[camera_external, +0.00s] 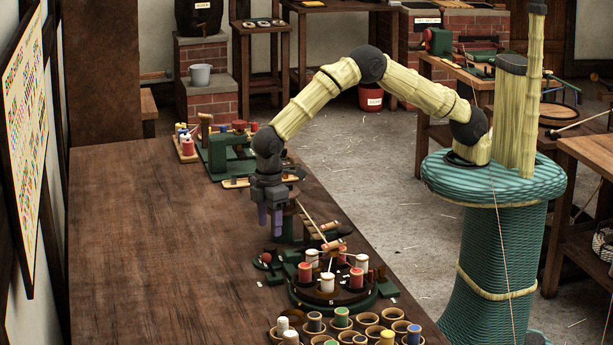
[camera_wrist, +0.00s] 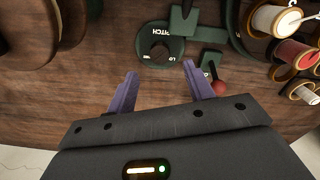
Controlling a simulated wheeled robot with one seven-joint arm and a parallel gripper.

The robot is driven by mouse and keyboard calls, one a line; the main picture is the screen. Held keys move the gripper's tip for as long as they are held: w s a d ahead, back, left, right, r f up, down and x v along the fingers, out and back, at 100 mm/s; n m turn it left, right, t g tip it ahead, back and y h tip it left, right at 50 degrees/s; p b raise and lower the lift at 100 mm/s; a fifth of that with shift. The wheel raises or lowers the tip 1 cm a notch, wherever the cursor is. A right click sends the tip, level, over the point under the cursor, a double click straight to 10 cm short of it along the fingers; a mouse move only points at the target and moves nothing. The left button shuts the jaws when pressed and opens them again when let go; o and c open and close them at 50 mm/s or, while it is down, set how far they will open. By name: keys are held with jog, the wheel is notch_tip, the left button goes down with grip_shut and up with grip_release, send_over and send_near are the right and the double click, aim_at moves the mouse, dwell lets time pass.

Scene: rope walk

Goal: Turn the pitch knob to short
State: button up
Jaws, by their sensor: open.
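The pitch knob (camera_wrist: 159,50) is a dark round knob on a green plate (camera_wrist: 143,38) in the upper middle of the wrist view. Lettering that reads like "PITCH" runs along the plate, with partly hidden smaller letters near the knob. I cannot tell clearly where the knob points. My gripper (camera_wrist: 160,80) is open and empty. Its two purple fingers reach toward the knob, one to each side below it in the picture, apart from it. In the external view my gripper (camera_external: 270,222) hangs fingers down above the bench; the knob cannot be picked out there.
A red ball (camera_wrist: 220,88) sits close to the right finger. A round stand (camera_external: 331,297) with red and white bobbins is to the right on the wooden bench (camera_external: 150,240). Cups of spools (camera_external: 367,319) stand at the front. The bench's left part is clear.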

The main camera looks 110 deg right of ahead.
aim_at(270, 247)
notch_tip(270, 247, down, 7)
jog(key=shift+r+p, duration=0.15)
jog(key=shift+p, duration=0.2)
jog(key=shift+c, duration=0.2)
jog(key=c, duration=0.9)
